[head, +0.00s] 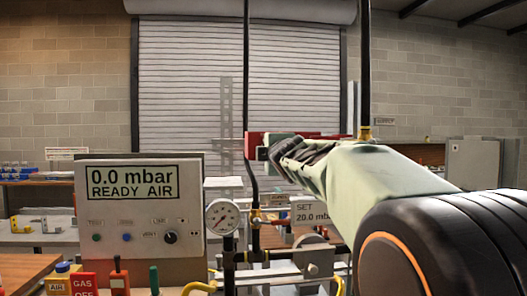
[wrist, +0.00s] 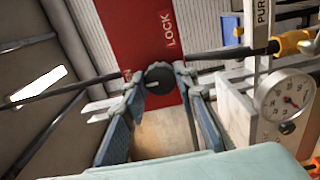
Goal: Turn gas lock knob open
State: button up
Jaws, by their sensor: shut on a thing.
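The dark round gas lock knob (wrist: 158,77) shows in the wrist view in front of a red panel (wrist: 125,28) lettered LOCK. My gripper (wrist: 163,82) has its two blue-grey fingers on either side of the knob and is shut on it. In the head view my gripper (head: 283,152) reaches in from the right to the red panel (head: 254,142) behind the bench. There my fingers and arm hide the knob. The knob's turn angle cannot be told.
A control box (head: 138,205) reads 0.0 mbar READY AIR. A pressure gauge (head: 222,216) stands beside it and also shows in the wrist view (wrist: 288,95). A thin dark vertical pipe (head: 247,60) runs close to my gripper. Valves and pipes crowd the bench below.

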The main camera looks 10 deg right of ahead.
jog(key=shift+r, duration=0.15)
jog(key=o, duration=1.2)
jog(key=shift+c, duration=0.2)
